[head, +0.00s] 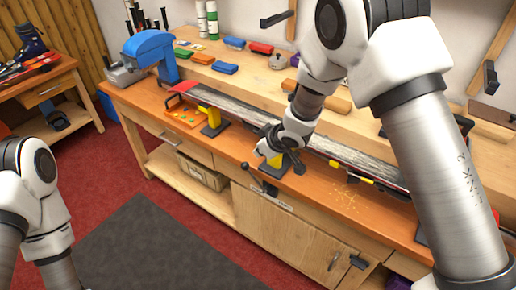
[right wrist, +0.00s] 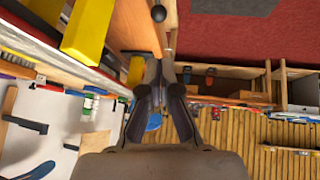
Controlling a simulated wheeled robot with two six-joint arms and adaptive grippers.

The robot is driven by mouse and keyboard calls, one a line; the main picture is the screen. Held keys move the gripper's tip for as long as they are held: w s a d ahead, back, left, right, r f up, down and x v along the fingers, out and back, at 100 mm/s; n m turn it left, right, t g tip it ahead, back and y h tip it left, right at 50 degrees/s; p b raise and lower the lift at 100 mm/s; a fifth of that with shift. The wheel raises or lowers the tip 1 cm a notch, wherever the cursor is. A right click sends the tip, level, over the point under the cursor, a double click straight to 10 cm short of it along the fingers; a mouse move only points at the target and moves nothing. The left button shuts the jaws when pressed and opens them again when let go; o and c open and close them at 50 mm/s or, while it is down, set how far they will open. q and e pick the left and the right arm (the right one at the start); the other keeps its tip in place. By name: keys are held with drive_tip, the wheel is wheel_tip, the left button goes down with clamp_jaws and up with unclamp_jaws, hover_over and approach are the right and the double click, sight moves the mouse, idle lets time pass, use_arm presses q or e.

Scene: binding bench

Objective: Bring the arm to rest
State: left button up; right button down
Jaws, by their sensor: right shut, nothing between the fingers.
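My right arm reaches in from the right in the head view, bent at the elbow, with its wrist low over the front of the workbench (head: 345,213). The wrist covers part of the long ski (head: 237,105) lying along the bench. In the right wrist view my right gripper (right wrist: 162,78) is shut, with its dark fingers together and nothing held. Its fingers are hard to make out in the head view. My left arm shows at the lower left of the head view; its gripper is out of frame.
A yellow vise support (head: 212,117) stands under the ski close to my right wrist. A blue machine (head: 150,46) stands at the bench's far left end. Small coloured blocks, including a red one (head: 261,48), lie behind the ski. A grey mat (head: 160,250) covers clear floor in front.

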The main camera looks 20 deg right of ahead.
drive_tip(key=shift+w, duration=0.1)
drive_tip(key=s+d+f+m+g, duration=0.3)
drive_tip(key=s+f+g, duration=0.2)
drive_tip(key=s+f, duration=1.35)
drive_tip(key=s+d+f+m+g+h, duration=0.1)
drive_tip(key=s+d+m, duration=0.1)
drive_tip(key=s, duration=0.7)
drive_tip(key=s+d+f+m+g+h, duration=0.1)
drive_tip(key=s+d+f+m, duration=0.1)
drive_tip(key=s, duration=0.7)
drive_tip(key=shift+s+d+m+h, duration=0.15)
drive_tip(key=shift+d+m+h, duration=0.15)
drive_tip(key=shift+d, duration=0.25)
